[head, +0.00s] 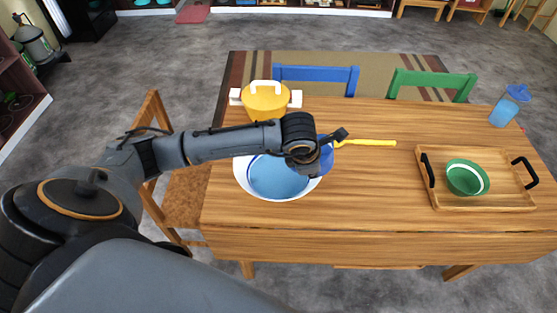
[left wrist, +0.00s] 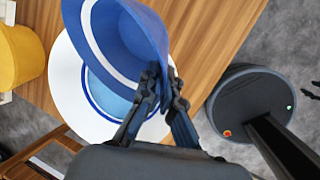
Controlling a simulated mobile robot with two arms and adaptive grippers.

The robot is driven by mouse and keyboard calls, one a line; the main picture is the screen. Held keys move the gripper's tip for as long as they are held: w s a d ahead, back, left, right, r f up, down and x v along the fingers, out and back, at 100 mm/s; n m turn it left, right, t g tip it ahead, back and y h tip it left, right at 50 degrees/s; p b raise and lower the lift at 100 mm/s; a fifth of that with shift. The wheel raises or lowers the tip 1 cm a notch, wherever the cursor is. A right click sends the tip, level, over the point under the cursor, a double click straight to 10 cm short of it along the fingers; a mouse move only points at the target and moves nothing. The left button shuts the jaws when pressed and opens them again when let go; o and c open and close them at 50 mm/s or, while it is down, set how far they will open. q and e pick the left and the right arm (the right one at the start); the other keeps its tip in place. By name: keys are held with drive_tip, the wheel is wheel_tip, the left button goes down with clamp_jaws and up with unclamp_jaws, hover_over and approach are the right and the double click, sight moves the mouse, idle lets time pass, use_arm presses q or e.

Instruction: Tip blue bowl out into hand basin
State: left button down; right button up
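The blue bowl (left wrist: 128,38), with a white band, is in my left gripper above the hand basin. In the head view the bowl (head: 327,156) is mostly hidden behind my left wrist. It looks tilted; I cannot tell whether anything is in it. My left gripper (left wrist: 158,82) is shut on the bowl's edge. The hand basin (head: 242,176) is round and white with a light-blue inside, and stands on the table's left part. Its white rim also shows in the left wrist view (left wrist: 66,88), below the bowl. My right gripper is not in view.
A yellow pot (head: 266,101) stands behind the basin. A yellow-handled utensil (head: 368,142) lies to the right. A wooden tray (head: 500,203) with a green bowl (head: 466,178) and a blue-topped bottle (head: 509,107) are farther right. The table's (head: 370,210) middle front is clear.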

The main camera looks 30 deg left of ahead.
use_arm(q)
drive_tip(key=shift+w+d+y, duration=0.2)
drive_tip(key=shift+d+y, duration=0.1)
drive_tip(key=shift+s+d+r, duration=0.1)
drive_tip(key=shift+d+r, duration=0.05)
drive_tip(key=shift+r, duration=0.05)
drive_tip(key=w+d+f+m+g+y+b, duration=0.1)
drive_tip(key=w+d+g+y+b, duration=0.1)
drive_tip(key=d+y, duration=0.4)
idle(0.3)
